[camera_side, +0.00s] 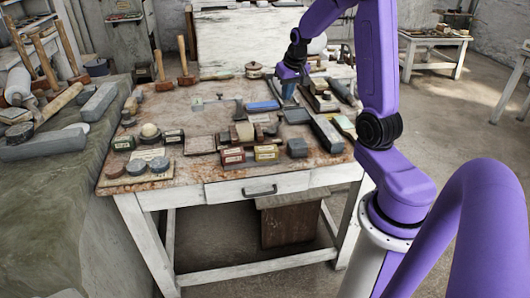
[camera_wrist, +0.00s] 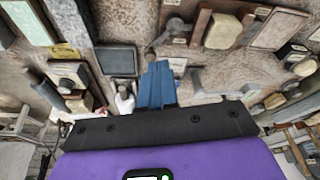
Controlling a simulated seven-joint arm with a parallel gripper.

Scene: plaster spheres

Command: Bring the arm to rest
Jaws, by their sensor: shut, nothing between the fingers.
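My purple arm reaches in from the right over the wooden table (camera_side: 165,103) in the side view. My gripper (camera_side: 287,96) points down over the back right part of the table, among the tools and blocks. In the wrist view its blue fingers (camera_wrist: 157,68) are together, with nothing visible between them. The side view does not show clearly how far the fingertips are above the table. A pale ball (camera_side: 149,130) sits on a dark base at the table's left, well apart from my gripper.
A blue block (camera_side: 262,106) lies left of my gripper. A long grey block (camera_side: 327,134) lies to the front right. Two wooden mallets stand at the back left, one of them here (camera_side: 185,62). A cloth-covered bench (camera_side: 55,200) is at the left. The tabletop is crowded.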

